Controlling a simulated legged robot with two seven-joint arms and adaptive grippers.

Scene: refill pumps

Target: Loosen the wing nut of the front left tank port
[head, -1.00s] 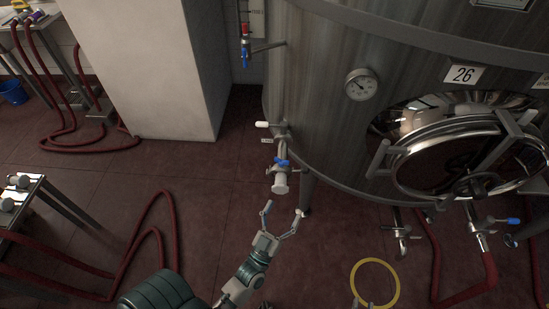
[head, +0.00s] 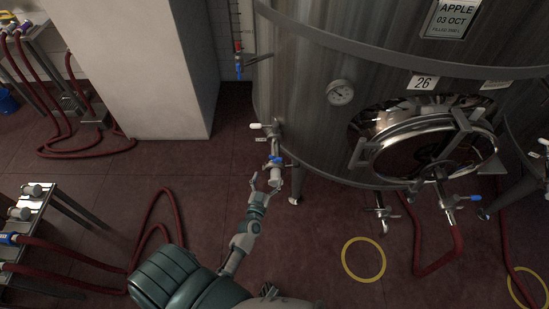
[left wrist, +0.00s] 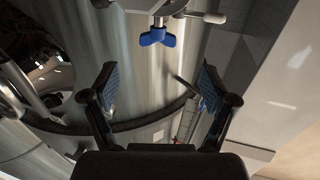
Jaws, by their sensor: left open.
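The front left tank port (head: 274,175) is a short metal outlet low on the left side of the tank (head: 310,110). Its blue wing nut (head: 276,160) sits on top of it. In the left wrist view the blue wing nut (left wrist: 157,37) is at the top centre, beyond my fingertips. My left gripper (head: 266,182) is open around or just in front of the port's lower end in the head view; I cannot tell if it touches. In the left wrist view the open left gripper (left wrist: 157,85) has nothing between its fingers. My right gripper is not in view.
A white-handled valve (head: 258,126) is just above the port. A tank leg (head: 296,185) stands close to its right. A round manway door (head: 430,150) is farther right. Red hoses (head: 165,225) lie on the floor at left, beside a metal stand (head: 35,210).

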